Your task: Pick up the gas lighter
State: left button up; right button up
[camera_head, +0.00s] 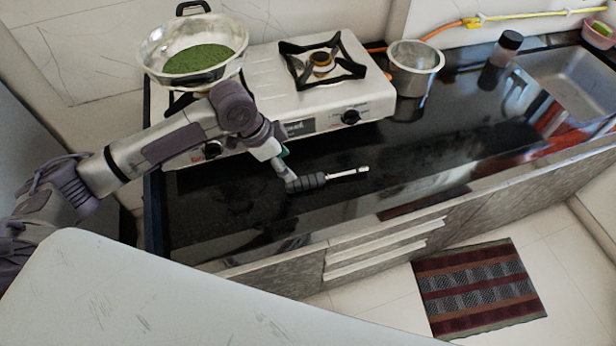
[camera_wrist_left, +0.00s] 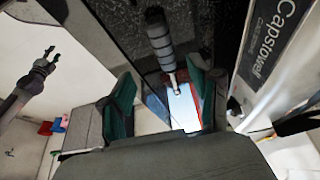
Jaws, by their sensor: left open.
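The gas lighter (camera_head: 308,181) lies on the black countertop in front of the stove. It has a dark ribbed handle and a thin silver rod pointing right. My left gripper (camera_head: 281,163) is at the handle's left end, above the counter; the head view does not show clearly whether it touches. In the left wrist view the lighter (camera_wrist_left: 159,40) extends from the top edge down towards the gap between the open, green-padded fingers of my left gripper (camera_wrist_left: 160,100). Nothing is clamped between them. An arm with a small claw at the left, seemingly my right gripper (camera_wrist_left: 45,64), also shows there.
The white gas stove (camera_head: 345,98) stands just behind the lighter, with a pan (camera_head: 160,48) of green contents on its left burner. A steel pot (camera_head: 414,68) and a dark-capped jar (camera_head: 506,48) stand farther right. The counter (camera_head: 430,160) right of the lighter is clear.

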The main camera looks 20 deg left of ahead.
aim_at(304, 180)
pick_arm(q)
jog(key=x, duration=0.5)
jog(key=shift+w+d+f, duration=0.15)
jog(key=shift+w+f, duration=0.05)
jog(key=shift+f, duration=0.25)
jog(key=x, duration=0.1)
jog(key=p+x, duration=0.1)
jog(key=x, duration=0.2)
jog(key=shift+w+d+p, duration=0.3)
jog(key=shift+w, duration=0.05)
jog(key=shift+w+d+f, duration=0.1)
jog(key=shift+f, duration=0.25)
pick_arm(e)
jog(key=shift+s+a+r, duration=0.1)
jog(key=shift+s+r, duration=0.2)
jog(key=shift+r, duration=0.6)
jog(key=shift+s, duration=0.25)
pick_arm(q)
jog(key=shift+f, duration=0.2)
grip_shut()
